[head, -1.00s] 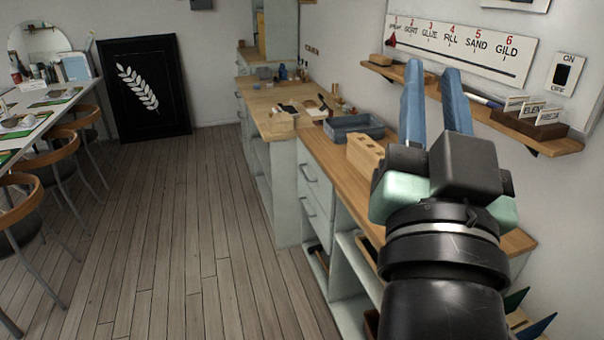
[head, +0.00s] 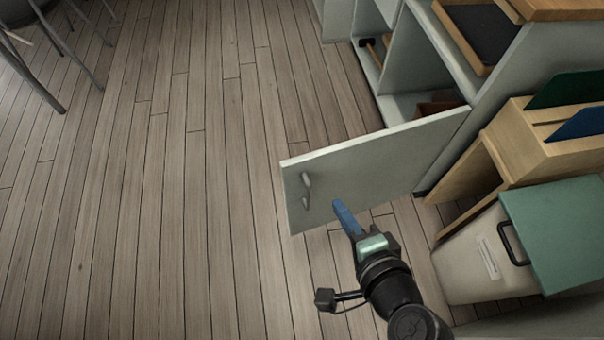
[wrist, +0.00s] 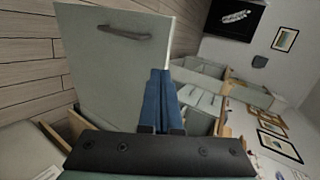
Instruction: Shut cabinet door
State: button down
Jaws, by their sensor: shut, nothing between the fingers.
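The cabinet door (head: 385,165) is pale grey-green and stands wide open, reaching out over the floor from the cabinet (head: 490,75). A dark handle (head: 306,190) is near its free edge. In the wrist view the door (wrist: 110,65) fills the upper left, with its handle (wrist: 124,33) near the top. My gripper (head: 341,208) is shut and empty, with its blue fingers close to the door's handle-side face. The fingers also show together in the wrist view (wrist: 160,78), overlapping the door's edge region. I cannot tell whether they touch the door.
A wooden rack (head: 530,135) with green and blue boards stands right of the door. A white bin (head: 480,255) with a green lid (head: 565,225) is beside my arm. The open compartment holds a reddish-brown object (head: 440,107).

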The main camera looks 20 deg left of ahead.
jog(key=f, duration=0.1)
jog(key=b, duration=0.5)
send_near(306, 163)
jog(key=x, duration=0.5)
jog(key=shift+f, duration=0.45)
jog(key=shift+w+a+r+b, duration=0.15)
jog(key=shift+w+a+b, duration=0.15)
jog(key=shift+w+a, duration=0.15)
